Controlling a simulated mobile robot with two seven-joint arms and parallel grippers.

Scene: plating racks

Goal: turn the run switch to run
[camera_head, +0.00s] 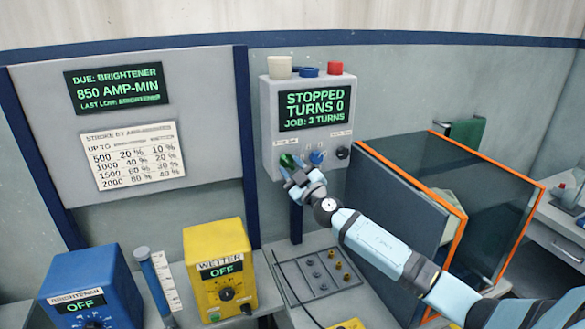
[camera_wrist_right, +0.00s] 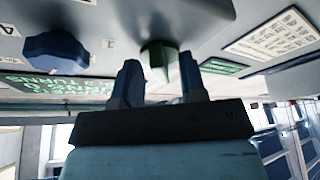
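The grey control box (camera_head: 266,130) has a display reading "STOPPED, TURNS 0, JOB: 3 TURNS". Below it sit a green knob (camera_head: 288,160), a blue knob (camera_head: 317,157) and a black knob (camera_head: 342,153); their small labels are too blurred to read. My right gripper (camera_head: 291,176) is just below the green knob. In the right wrist view, the fingers of my right gripper (camera_wrist_right: 161,82) are spread apart, with the green knob (camera_wrist_right: 160,57) between and beyond their tips. Contact cannot be told. The blue knob (camera_wrist_right: 55,52) lies to the left there. My left gripper is out of view.
An orange-edged glass tank (camera_head: 485,205) stands right of the box, beside my right arm. A yellow "WETTER" unit (camera_head: 203,247) and a blue "BRIGHTENER" unit (camera_head: 75,280), both showing OFF, stand at lower left. A grey panel with terminals (camera_head: 300,287) lies below the box.

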